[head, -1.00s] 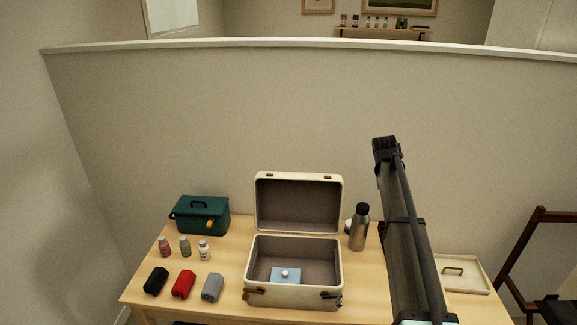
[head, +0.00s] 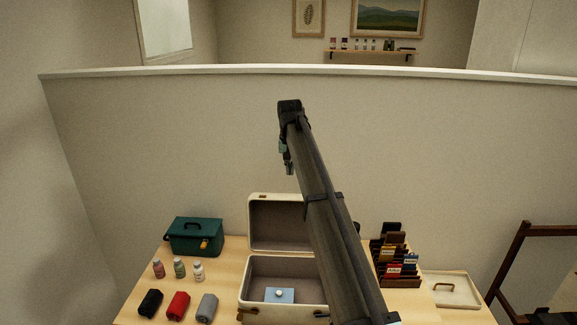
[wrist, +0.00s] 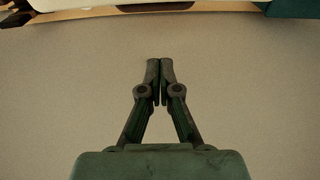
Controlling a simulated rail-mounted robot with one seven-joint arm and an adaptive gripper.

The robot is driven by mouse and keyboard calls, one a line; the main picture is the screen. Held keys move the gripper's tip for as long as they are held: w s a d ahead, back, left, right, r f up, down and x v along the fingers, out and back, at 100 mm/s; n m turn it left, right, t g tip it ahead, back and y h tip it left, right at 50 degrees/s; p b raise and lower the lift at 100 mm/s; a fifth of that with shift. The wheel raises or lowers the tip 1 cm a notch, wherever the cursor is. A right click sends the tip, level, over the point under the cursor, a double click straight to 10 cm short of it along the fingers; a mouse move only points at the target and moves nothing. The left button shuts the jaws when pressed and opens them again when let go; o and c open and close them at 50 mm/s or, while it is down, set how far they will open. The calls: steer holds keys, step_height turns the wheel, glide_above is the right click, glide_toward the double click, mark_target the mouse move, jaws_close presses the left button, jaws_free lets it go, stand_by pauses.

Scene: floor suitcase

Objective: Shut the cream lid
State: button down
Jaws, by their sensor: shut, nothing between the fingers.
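A cream suitcase stands open on the table, its cream lid (head: 270,224) upright at the back of its base (head: 262,269). My arm crosses in front and hides the right part of the lid and base. My gripper (head: 290,170) hangs from the arm's end, above and behind the lid, apart from it. In the wrist view my gripper (wrist: 160,80) is shut with its fingertips together and empty. A cream edge (wrist: 110,4) shows at the top of that view, probably part of the suitcase.
A green toolbox (head: 196,237), several small bottles (head: 179,268) and rolled cloths (head: 178,305) lie left of the suitcase. A blue item (head: 279,295) with a white knob lies inside it. A dark card rack (head: 397,268) and a cream tray (head: 452,291) are on the right. A wall (head: 150,140) rises behind.

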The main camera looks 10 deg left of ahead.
step_height(320, 180, down, 6)
steer(key=s+p, duration=0.3)
steer(key=shift+d, duration=0.1)
stand_by(0.5)
